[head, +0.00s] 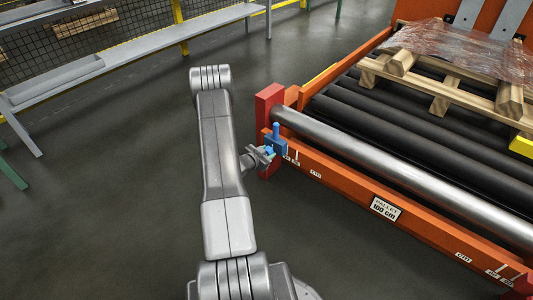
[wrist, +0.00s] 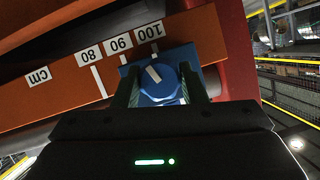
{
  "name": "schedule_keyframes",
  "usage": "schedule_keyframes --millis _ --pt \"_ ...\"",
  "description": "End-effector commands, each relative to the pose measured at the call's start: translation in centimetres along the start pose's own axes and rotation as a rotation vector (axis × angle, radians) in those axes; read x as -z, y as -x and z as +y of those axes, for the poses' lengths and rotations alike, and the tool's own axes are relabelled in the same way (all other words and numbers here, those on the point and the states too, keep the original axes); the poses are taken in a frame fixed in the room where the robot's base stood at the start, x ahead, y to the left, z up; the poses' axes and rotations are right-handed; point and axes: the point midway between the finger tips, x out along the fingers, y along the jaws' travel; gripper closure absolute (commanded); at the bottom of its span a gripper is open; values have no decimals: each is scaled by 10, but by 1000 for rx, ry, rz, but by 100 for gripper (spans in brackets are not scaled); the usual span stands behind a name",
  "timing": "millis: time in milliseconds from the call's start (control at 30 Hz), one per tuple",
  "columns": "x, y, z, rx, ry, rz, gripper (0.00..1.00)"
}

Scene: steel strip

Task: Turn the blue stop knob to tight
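The blue stop knob (wrist: 158,84) shows in the wrist view on a blue stop block (wrist: 182,55). A white line on the knob points up and slightly left. The block sits at the 100 end of the orange scale rail (wrist: 75,80). My gripper (wrist: 161,80) has one dark finger on each side of the knob, very close to its edges. I cannot tell whether both fingers press on it. In the head view my gripper (head: 263,154) reaches the blue stop block (head: 277,143) from the left, and the knob is mostly hidden.
A red end post (head: 268,105) stands beside the stop. A steel roller (head: 390,170) and black rollers lie behind the orange rail, with a wrapped wooden pallet (head: 440,85) on them. The grey floor (head: 110,200) left of my arm is clear. A grey bench (head: 130,60) stands farther back.

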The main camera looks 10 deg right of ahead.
Motion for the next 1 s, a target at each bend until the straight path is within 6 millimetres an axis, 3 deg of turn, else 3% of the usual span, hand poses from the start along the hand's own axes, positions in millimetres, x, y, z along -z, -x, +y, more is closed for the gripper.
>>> schedule_keyframes --millis 700,1000 --pt "-3 -2 2 128 -310 1 85" --pt "0 0 1 139 -337 1 85"
